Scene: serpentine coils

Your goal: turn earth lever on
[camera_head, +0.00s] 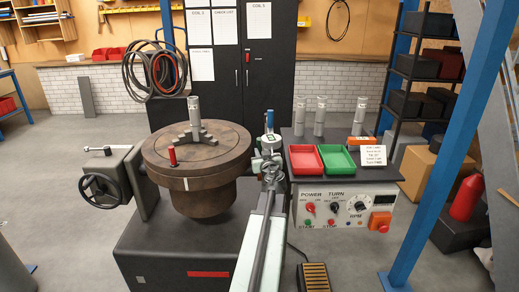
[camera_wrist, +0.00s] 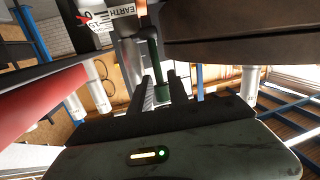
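Whether either finger touches the lever I cannot tell. In the head view my gripper (camera_head: 268,158) is at the grey post right of the round turntable, and the lever itself is mostly hidden there.
The round brown turntable (camera_head: 197,155) stands close on the left, with a red-knobbed pin (camera_head: 172,156). On the right are a red tray (camera_head: 305,159), a green tray (camera_head: 337,159) and a control panel (camera_head: 345,208). A blue post (camera_head: 440,150) stands further right.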

